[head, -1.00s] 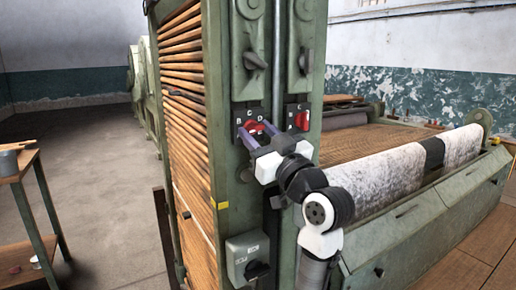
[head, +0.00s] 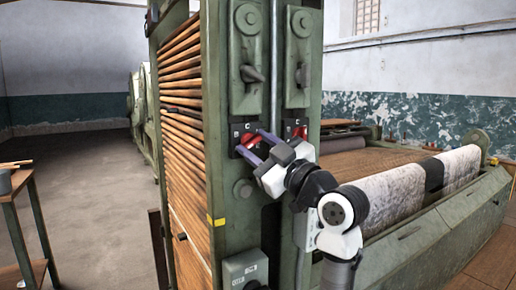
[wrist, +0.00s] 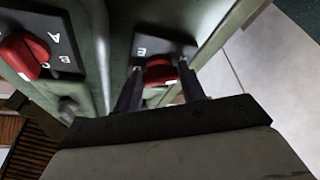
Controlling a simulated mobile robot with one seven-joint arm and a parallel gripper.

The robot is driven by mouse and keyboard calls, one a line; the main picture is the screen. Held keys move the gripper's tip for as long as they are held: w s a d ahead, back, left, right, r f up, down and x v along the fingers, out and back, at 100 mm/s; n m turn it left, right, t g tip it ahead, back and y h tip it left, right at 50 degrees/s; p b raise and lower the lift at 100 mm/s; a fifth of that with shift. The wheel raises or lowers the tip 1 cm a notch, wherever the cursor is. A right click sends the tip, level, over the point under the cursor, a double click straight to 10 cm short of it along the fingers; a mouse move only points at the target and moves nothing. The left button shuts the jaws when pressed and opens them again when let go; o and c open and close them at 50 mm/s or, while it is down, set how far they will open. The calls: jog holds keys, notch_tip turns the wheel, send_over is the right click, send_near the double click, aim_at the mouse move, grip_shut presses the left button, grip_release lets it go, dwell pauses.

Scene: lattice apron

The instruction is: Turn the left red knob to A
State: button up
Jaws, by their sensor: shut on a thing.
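The left red knob (head: 250,138) sits on a dark lettered plate (head: 236,130) on the green machine post. My gripper (head: 250,142) has its two purple fingers on either side of this knob and is shut on it. The wrist view shows the knob (wrist: 160,70) between the fingers, with a letter like E above it. The right red knob (head: 299,132) is apart from my gripper. In the wrist view, this other knob (wrist: 22,58) shows at left, beside letters A, B and C.
Lever handles (head: 250,73) hang above the knobs. A grey box (head: 245,268) is mounted low on the post. Wooden slats (head: 182,125) line the left side. A fabric roll (head: 395,192) lies at right. A small table (head: 22,225) stands at far left, with open floor between.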

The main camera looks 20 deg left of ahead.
jog(key=o, duration=1)
jog(key=b+v, duration=0.2)
jog(key=v, duration=1.1)
jog(key=shift+s+d+f+b, duration=0.1)
jog(key=shift+s+d+b, duration=0.1)
jog(key=shift+d+b, duration=0.2)
jog(key=shift+a, duration=0.1)
